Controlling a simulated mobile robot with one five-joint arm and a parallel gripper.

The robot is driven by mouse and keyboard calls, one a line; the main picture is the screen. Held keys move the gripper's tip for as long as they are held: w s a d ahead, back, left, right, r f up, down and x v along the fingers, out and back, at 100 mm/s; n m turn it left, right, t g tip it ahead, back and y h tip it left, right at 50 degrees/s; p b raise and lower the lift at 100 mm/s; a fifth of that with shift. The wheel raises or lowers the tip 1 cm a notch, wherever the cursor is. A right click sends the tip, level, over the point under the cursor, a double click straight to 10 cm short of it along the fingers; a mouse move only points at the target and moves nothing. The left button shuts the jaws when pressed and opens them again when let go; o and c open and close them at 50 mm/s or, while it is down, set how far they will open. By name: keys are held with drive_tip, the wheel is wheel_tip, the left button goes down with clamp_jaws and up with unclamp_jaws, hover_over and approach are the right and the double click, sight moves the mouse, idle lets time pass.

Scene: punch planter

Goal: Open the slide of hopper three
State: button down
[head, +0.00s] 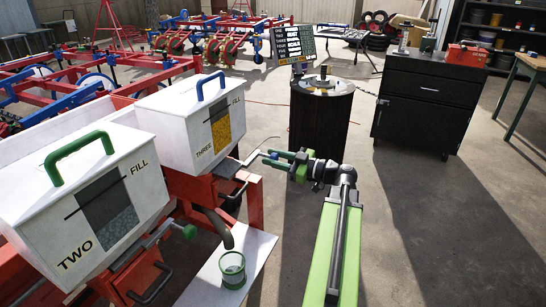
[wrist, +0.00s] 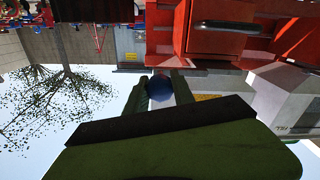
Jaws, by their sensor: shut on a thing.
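Hopper three (head: 178,117) is a white box with a blue top handle, a yellow-filled window and the labels THREE and FILL. Its slide rod (head: 250,158) reaches out at its lower right. My green gripper (head: 270,158) is at the rod's outer end, right of the hopper. In the wrist view my gripper (wrist: 160,97) has its fingers shut on a round blue knob (wrist: 159,87). The fingers partly hide the knob. I cannot tell how far the slide is drawn out.
Hopper two (head: 90,200), with a green handle and green-knobbed slide, stands nearer on the left. A green-rimmed cup (head: 232,268) stands on a white board (head: 250,250) below a dark spout. A black drum (head: 320,120) stands behind my arm. Floor to the right is clear.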

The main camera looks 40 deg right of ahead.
drive_tip(key=c, duration=1.2)
unclamp_jaws()
drive_tip(key=shift+s+d, duration=0.2)
drive_tip(key=shift+o, duration=0.7)
drive_tip(key=shift+w+a, duration=0.15)
drive_tip(key=shift+a, duration=0.05)
drive_tip(key=v, duration=1.7)
drive_tip(key=shift+s, duration=0.25)
drive_tip(key=shift+s+d+f, duration=0.1)
